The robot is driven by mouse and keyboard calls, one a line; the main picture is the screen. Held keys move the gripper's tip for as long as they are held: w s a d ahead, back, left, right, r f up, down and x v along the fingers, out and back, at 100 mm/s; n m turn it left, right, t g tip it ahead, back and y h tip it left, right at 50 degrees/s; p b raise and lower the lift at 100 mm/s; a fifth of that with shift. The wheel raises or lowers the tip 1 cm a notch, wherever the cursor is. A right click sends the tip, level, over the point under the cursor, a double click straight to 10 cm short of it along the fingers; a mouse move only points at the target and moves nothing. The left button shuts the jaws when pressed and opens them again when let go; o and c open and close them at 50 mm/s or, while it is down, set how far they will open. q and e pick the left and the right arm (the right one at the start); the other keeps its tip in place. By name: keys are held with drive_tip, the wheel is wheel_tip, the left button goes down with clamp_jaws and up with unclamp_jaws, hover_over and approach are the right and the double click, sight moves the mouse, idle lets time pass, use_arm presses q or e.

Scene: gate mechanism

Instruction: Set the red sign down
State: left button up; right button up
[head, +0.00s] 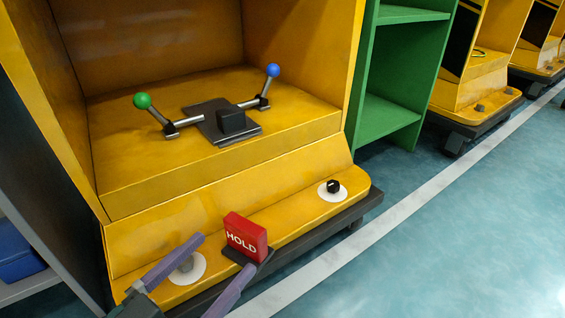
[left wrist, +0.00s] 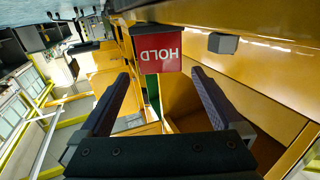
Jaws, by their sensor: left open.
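The red sign (head: 246,236), marked HOLD, stands upright on a dark base on the front ledge of the yellow gate housing (head: 140,246). It also shows in the left wrist view (left wrist: 157,50), upside down, just beyond the fingertips. My left gripper (head: 225,253) is open, its two fingers spread in front of the sign. In the left wrist view the space between the fingers (left wrist: 162,76) is empty. I cannot tell whether a finger touches the sign's base. My right gripper is not in view.
Levers with a green ball (head: 142,100) and a blue ball (head: 273,70) flank a dark block (head: 232,122) on the deck. A black knob (head: 333,187) sits on the ledge's right. A white disc (head: 194,273) lies by my left finger. Open floor (head: 440,240) is at right.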

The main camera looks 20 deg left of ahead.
use_arm(q)
drive_tip(key=v, duration=0.5)
drive_tip(key=w+r+n+g+y, duration=0.15)
drive_tip(key=w+r+y, duration=0.25)
drive_tip(key=w+r, duration=0.4)
drive_tip(key=s+g+y, duration=0.1)
drive_tip(key=s+g, duration=1.1)
drive_tip(key=s, duration=0.7)
drive_tip(key=shift+a+f+p, duration=0.35)
drive_tip(key=shift+a+f, duration=0.05)
drive_tip(key=shift+s, duration=0.1)
